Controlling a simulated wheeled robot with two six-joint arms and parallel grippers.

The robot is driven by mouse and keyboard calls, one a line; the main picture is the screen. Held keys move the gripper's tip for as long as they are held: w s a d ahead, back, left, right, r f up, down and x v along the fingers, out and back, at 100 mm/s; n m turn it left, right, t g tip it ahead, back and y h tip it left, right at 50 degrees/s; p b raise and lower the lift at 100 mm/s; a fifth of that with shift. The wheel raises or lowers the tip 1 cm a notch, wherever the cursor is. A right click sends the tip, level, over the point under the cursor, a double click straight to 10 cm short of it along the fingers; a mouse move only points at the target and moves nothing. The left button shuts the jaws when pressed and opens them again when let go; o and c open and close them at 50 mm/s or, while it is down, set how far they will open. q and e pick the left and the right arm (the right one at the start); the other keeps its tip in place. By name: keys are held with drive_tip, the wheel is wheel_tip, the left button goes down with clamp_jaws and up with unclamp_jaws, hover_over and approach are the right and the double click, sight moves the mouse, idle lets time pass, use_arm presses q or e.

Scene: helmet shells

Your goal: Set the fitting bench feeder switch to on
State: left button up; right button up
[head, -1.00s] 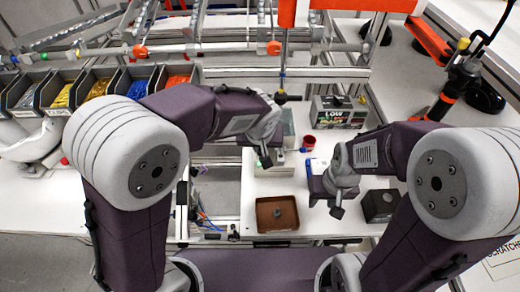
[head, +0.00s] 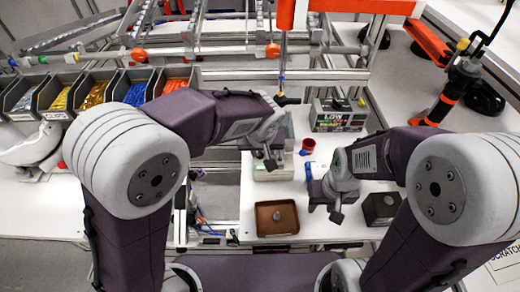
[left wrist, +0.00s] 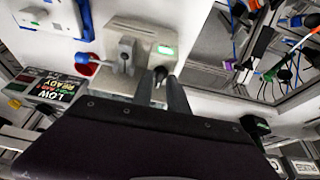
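The pale feeder switch box (left wrist: 118,36) shows in the left wrist view, with a grey lever (left wrist: 127,55) and a lit green indicator (left wrist: 165,50) on its face. A dark rounded knob (left wrist: 160,73) sits at its lower edge. My left gripper (left wrist: 160,80) has its two fingers apart, near the knob; contact cannot be told. In the head view the box (head: 272,173) is partly hidden under my left gripper (head: 271,162). My right gripper (head: 337,211) hangs over the bench to the right, away from the box; its finger gap is unclear.
A brown tray (head: 262,227) with a small grey object lies in front of the box. A red cup (head: 308,145), a blue item (head: 307,172), a sign box (head: 340,114) and a black block (head: 381,207) stand to the right. Parts bins (head: 95,92) line the left.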

use_arm(q)
drive_tip(key=v, duration=0.9)
